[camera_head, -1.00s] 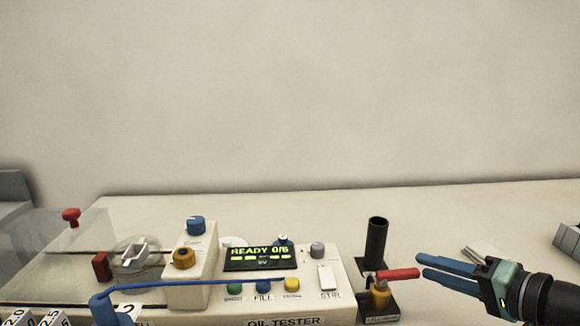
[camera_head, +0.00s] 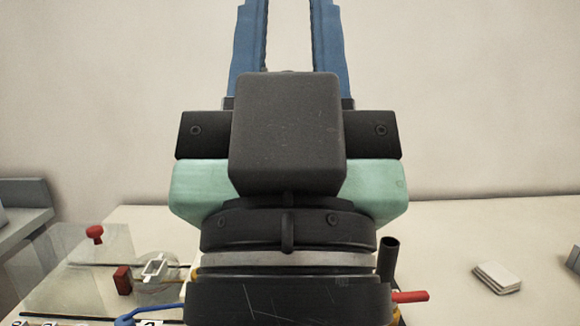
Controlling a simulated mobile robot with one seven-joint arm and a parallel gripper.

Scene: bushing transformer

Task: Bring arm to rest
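My gripper (camera_head: 288,32) fills the middle of the head view, close to the camera. Its two blue fingers point up and stand apart, with the pale wall showing between them. The fingertips are cut off by the top edge of the picture. Nothing shows between the visible parts of the fingers. My gripper and wrist hide most of the oil tester, including its display and buttons.
At the left is a clear box with a red knob (camera_head: 95,233). A black tube (camera_head: 388,258) and a red handle (camera_head: 410,296) show just right of my wrist. Stacked pale pads (camera_head: 497,277) lie on the bench (camera_head: 450,240). A grey container (camera_head: 25,193) is far left.

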